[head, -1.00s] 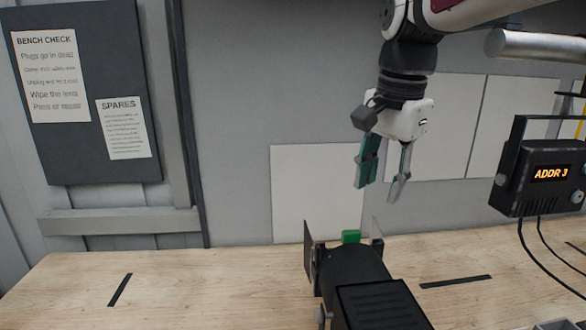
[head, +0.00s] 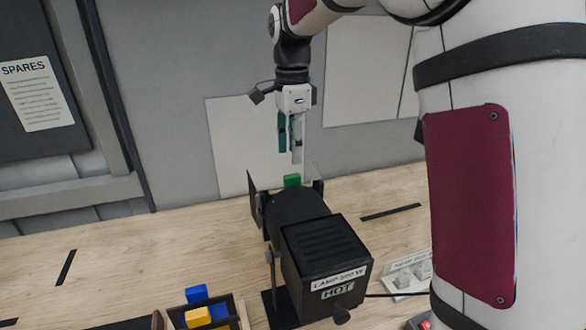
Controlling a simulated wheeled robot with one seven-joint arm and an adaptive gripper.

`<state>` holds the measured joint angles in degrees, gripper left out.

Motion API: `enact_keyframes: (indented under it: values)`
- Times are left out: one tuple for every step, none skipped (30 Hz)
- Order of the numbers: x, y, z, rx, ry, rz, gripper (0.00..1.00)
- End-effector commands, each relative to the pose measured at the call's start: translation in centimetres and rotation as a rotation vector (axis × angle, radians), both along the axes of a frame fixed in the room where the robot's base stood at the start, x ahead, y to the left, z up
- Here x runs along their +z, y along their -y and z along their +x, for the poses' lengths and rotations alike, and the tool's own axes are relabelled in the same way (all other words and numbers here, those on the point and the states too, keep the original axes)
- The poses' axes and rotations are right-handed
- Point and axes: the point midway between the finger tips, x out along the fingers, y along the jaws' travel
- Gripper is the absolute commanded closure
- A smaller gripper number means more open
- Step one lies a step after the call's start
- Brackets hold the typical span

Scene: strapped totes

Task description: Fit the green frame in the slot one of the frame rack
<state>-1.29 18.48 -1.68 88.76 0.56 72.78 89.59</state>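A small green piece (head: 292,180), which looks like the top of the green frame, shows between dark upright plates at the far end of the black lamp (head: 325,250). The rest of it is hidden by the lamp. My gripper (head: 290,155) points down just above it, empty and apart from it. Its teal and pale fingers show nearly in line, with their tips offset and not meeting. A dark holder (head: 243,312) at the bottom left, likely the frame rack, bears a blue piece (head: 196,293) and a yellow piece (head: 198,317). I cannot tell which slot is slot one.
The lamp is labelled HOT, and a cable runs right from it. A pale labelled object (head: 408,274) lies right of the lamp. My large arm link covers the right side.

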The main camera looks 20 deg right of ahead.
Motion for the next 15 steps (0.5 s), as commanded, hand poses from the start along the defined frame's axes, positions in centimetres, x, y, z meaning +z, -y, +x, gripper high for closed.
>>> enact_keyframes:
  values:
    - [-0.9, 0.0, -0.3, 0.000, -0.005, 0.000, 0.62]
    - [-1.4, 0.0, -0.3, 0.000, -0.005, 0.000, 0.62]
    - [-2.2, 0.0, -0.2, 0.000, -0.005, 0.000, 0.62]
    - [-2.7, 0.0, -0.3, 0.000, -0.005, 0.000, 0.62]
    - [-3.1, 0.0, -0.2, 0.000, -0.004, 0.000, 0.62]
    - [-3.7, 0.0, -0.2, 0.000, -0.004, 0.000, 0.62]
    - [-4.2, 0.0, -0.2, 0.000, -0.003, 0.000, 0.62]
    - [-4.6, 0.0, -0.2, 0.001, -0.004, 0.000, 0.62]
    - [-5.0, 0.0, -0.2, 0.001, -0.003, 0.000, 0.62]
    - [-5.4, 0.0, -0.2, 0.001, -0.002, 0.000, 0.62]
    - [-5.6, 0.0, -0.2, 0.001, -0.003, 0.000, 0.62]
    - [-6.0, 0.0, -0.1, 0.001, -0.002, 0.000, 0.62]
    - [-6.2, 0.0, -0.1, 0.001, -0.001, 0.000, 0.62]
    - [-6.3, 0.0, -0.1, 0.000, -0.001, 0.000, 0.62]
    - [-6.5, 0.0, -0.1, 0.000, -0.001, 0.000, 0.62]
